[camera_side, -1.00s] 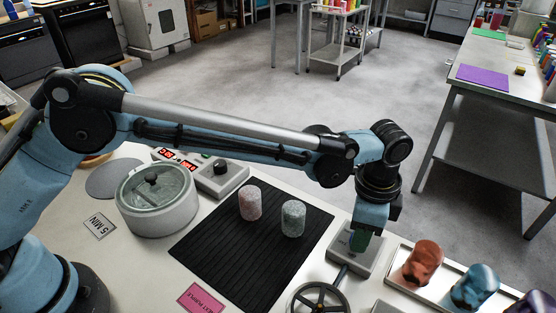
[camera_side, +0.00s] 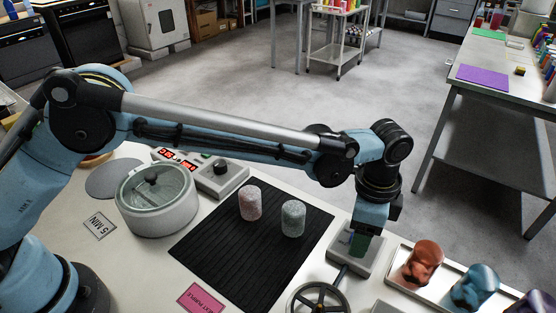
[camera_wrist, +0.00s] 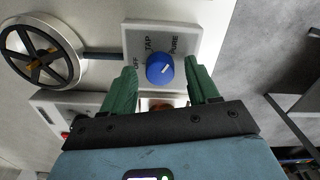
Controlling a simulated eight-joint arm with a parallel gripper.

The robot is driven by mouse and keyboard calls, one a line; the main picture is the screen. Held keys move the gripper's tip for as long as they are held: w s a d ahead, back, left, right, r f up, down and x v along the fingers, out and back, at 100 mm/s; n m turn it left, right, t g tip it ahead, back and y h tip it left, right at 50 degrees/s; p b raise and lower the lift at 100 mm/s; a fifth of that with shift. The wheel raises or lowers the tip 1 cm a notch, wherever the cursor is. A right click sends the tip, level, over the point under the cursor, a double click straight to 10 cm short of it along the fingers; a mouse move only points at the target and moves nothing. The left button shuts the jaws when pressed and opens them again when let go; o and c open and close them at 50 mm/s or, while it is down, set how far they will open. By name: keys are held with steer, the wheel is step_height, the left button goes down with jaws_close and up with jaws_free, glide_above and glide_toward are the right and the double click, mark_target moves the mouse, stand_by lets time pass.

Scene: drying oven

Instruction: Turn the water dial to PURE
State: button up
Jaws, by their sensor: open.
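The blue water dial (camera_wrist: 160,68) sits on a grey panel (camera_wrist: 190,32) marked OFF, TAP and PURE in the wrist view. A short white mark on its face slants up and right, toward the PURE side; its exact alignment is too small to tell. My gripper (camera_wrist: 160,70) is open, with one green finger on each side of the dial and visible gaps between. In the side view my gripper (camera_side: 357,243) is low over the same panel (camera_side: 372,262), and it hides the dial there.
A handwheel valve (camera_side: 318,300) stands close in front of the panel, joined by a dark pipe. A tray (camera_side: 398,290) with coloured cylinders is on the right. A black ribbed mat (camera_side: 240,265) with two speckled cylinders and a round pot (camera_side: 157,215) are left.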

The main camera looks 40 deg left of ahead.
step_height(320, 180, up, 12)
stand_by(0.5)
steer(key=a+r+n+t+h, duration=0.1)
steer(key=a+r+n+t, duration=0.15)
steer(key=a, duration=0.65)
steer(key=a+r+n+t, duration=0.1)
steer(key=a+r+n, duration=0.25)
steer(key=a, duration=0.55)
steer(key=s+a+f+n+t, duration=0.1)
steer(key=s+a+f+n, duration=0.1)
steer(key=a, duration=0.3)
steer(key=s+a+f+n+t, duration=0.1)
steer(key=s+a+f+n, duration=0.1)
steer(key=s+a+n, duration=0.2)
steer(key=s+a+f+n+t, duration=0.1)
steer(key=s+a+f+n, duration=0.1)
steer(key=s+a, duration=0.3)
steer(key=shift+s+a+f+n+t+y, duration=0.15)
steer(key=shift+a+f+n+y, duration=0.1)
steer(key=shift+a, duration=0.15)
steer(key=shift+w+a+f+n+t+y, duration=0.1)
steer(key=shift+a+f+n+y, duration=0.1)
steer(key=shift+a, duration=0.15)
steer(key=shift+s+a+f, duration=0.25)
steer(key=shift+s+f, duration=0.05)
steer(key=shift+s, duration=0.05)
